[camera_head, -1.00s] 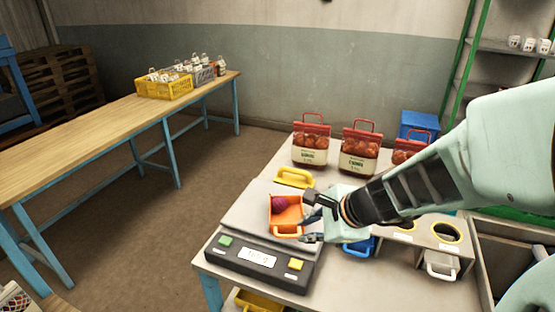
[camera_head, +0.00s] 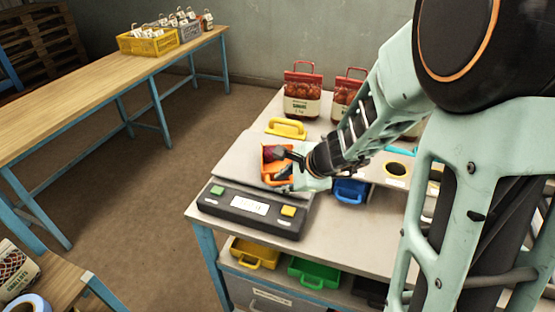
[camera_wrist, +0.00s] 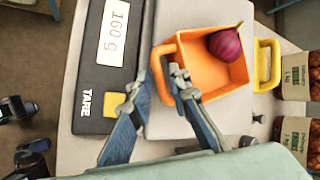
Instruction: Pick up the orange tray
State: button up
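The orange tray (camera_wrist: 212,78) sits on the plate of a scale and holds a round purple-red onion (camera_wrist: 225,46). In the head view the tray (camera_head: 267,173) is partly covered by my gripper (camera_head: 284,166). In the wrist view my gripper (camera_wrist: 160,78) is open, with one finger on each side of the tray's handle (camera_wrist: 158,72). A gap shows between the fingertips. I cannot tell whether either finger touches the handle.
The scale's black panel (camera_head: 250,206) reads 160 g in the wrist view. A yellow tray (camera_head: 286,128) lies behind the scale, and a blue tray (camera_head: 350,190) is to its right. Filled sacks (camera_head: 302,95) stand at the back of the table.

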grip_shut()
